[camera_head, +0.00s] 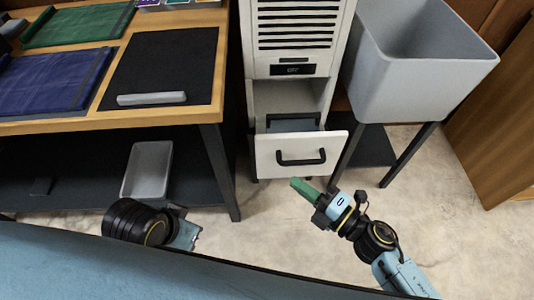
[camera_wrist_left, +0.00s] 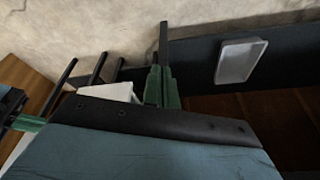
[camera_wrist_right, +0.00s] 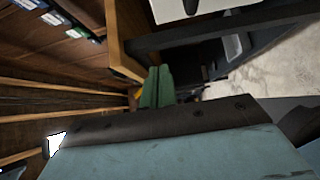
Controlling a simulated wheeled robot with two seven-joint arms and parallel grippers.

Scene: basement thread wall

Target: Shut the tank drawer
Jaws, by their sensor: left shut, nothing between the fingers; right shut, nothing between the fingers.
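The tank drawer (camera_head: 273,159) is at the bottom of the white cabinet (camera_head: 256,92). It stands pulled out, with a dark bar handle (camera_head: 300,160) on its white front and a grey-blue thing (camera_head: 291,122) inside. My right gripper (camera_head: 300,185), with green fingers, is shut and empty, just below and in front of the drawer front; its fingers also show in the right wrist view (camera_wrist_right: 157,88). My left gripper's green fingers show shut and empty in the left wrist view (camera_wrist_left: 160,87); in the head view they are hidden beyond the left wrist.
A grey tub (camera_head: 410,75) on dark legs stands right of the cabinet. A wooden bench (camera_head: 212,50) with a black mat (camera_head: 165,60) is to the left, with a grey bin (camera_head: 148,170) on its lower shelf. Pale floor (camera_head: 265,215) lies clear before the drawer.

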